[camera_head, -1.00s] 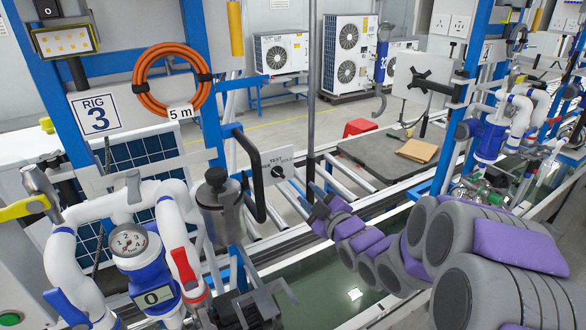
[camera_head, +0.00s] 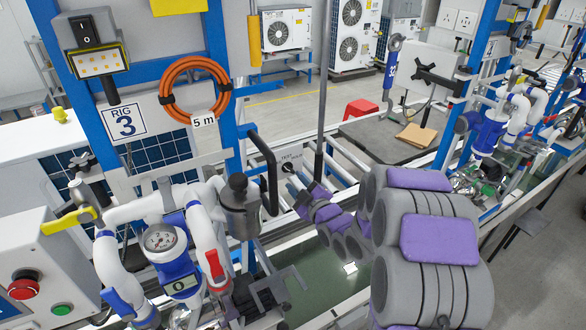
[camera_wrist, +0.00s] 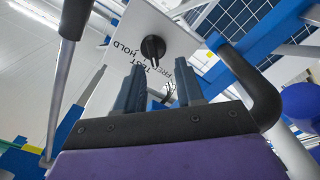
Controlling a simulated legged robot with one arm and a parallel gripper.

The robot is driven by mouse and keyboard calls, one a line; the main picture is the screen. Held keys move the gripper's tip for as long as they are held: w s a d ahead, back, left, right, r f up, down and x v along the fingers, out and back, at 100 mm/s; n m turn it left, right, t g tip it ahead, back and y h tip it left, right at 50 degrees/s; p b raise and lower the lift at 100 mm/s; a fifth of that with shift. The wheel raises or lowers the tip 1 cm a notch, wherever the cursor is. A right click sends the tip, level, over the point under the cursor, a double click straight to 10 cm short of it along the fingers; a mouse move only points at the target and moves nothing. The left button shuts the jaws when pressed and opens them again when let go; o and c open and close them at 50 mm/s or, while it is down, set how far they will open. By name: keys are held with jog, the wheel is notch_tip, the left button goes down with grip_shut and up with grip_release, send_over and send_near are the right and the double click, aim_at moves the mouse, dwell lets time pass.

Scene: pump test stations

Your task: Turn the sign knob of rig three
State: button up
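The sign of rig three is a white plate (camera_wrist: 185,30) with a black round knob (camera_wrist: 153,47) and printed words including "TEST" and "HOLD". In the head view the plate (camera_head: 296,154) hangs right of the black curved handle, partly hidden by my arm, with the knob (camera_head: 287,167) just visible. My gripper (camera_wrist: 160,78) points at the plate. Its two blue-grey fingers are apart with nothing held between them. The knob appears just beyond the fingertips, above the gap in the wrist view, without clear contact. The gripper in the head view (camera_head: 292,187) is just below the knob.
A thick black curved handle (camera_wrist: 255,85) stands close right of the fingers in the wrist view. A grey canister (camera_head: 240,208), white pipes with a gauge (camera_head: 160,239) and an orange hose coil (camera_head: 194,90) are left of the gripper. A thin grey pole (camera_head: 322,90) rises behind.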

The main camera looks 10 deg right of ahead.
aim_at(289, 170)
jog(key=w+a, duration=0.1)
jog(key=w+a+p, duration=0.1)
jog(key=shift+w, duration=0.3)
jog(key=shift+w+d+r, duration=0.2)
jog(key=shift+d+r, duration=0.25)
jog(key=shift+d, duration=0.3)
jog(key=shift+w+d+f+p, duration=0.25)
jog(key=shift+w+d, duration=0.15)
jog(key=shift+w, duration=0.15)
jog(key=shift+w+d+f+p, duration=0.1)
jog(key=shift+w+d+f, duration=0.2)
jog(key=shift+w, duration=0.2)
jog(key=shift+w+d+f, duration=0.1)
jog(key=shift+w+d, duration=0.1)
jog(key=shift+w, duration=0.15)
jog(key=shift+s+a, duration=0.1)
jog(key=shift+s, duration=0.1)
jog(key=a, duration=0.2)
jog(key=shift+s+a+r, duration=0.25)
jog(key=shift+a, duration=0.1)
jog(key=shift+c, duration=1.1)
jog(key=c, duration=0.3)
jog(key=shift+d+f, duration=0.15)
jog(key=shift+d, duration=0.7)
grip_shut()
